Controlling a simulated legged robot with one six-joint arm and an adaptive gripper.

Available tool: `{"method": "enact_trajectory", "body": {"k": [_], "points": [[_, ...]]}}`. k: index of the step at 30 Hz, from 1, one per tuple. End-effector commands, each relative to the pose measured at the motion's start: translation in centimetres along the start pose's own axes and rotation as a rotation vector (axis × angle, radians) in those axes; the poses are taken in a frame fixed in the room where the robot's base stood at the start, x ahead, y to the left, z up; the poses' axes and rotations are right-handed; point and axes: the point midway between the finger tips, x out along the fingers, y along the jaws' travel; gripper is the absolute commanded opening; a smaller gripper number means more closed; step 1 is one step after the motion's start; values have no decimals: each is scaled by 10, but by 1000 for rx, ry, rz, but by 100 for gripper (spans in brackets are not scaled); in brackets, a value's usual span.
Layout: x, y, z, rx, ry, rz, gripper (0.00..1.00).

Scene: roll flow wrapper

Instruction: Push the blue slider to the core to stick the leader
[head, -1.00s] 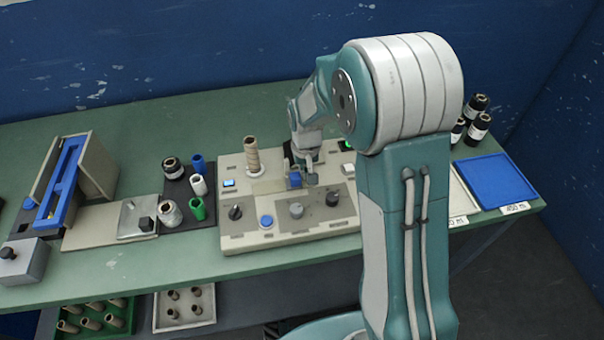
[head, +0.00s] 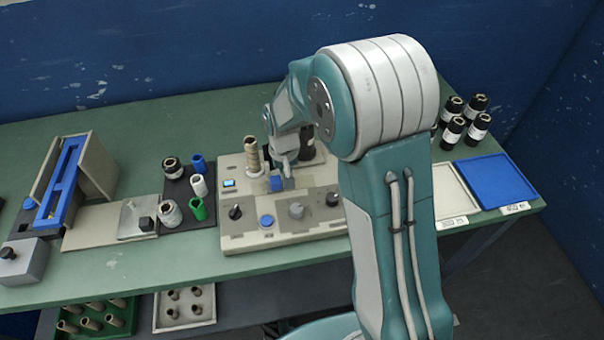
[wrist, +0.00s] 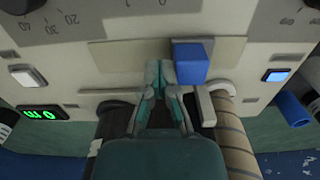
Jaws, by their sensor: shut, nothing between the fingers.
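The blue slider (head: 275,183) is a small block on the beige machine panel, just right of the foot of the brown core (head: 251,153). In the wrist view the blue slider (wrist: 190,62) sits on a pale strip (wrist: 120,54), and the core (wrist: 236,138) is at lower right with a light grey bracket (wrist: 206,106) beside it. I cannot tell whether slider and core touch. My gripper (head: 289,172) is shut and empty, right of the slider. In the wrist view my gripper's tips (wrist: 161,72) are against or very near the slider's side. I cannot make out the leader.
A dark tray with bottles and cups lies left. A blue tray (head: 495,181) and dark bottles stand right.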

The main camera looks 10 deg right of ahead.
Motion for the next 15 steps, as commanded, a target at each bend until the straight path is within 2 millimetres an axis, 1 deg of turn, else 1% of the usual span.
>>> {"method": "enact_trajectory", "body": {"k": [10,15], "points": [[0,-18,0,-1,1,0,0],[0,-16,0,1,1,0,0]]}}
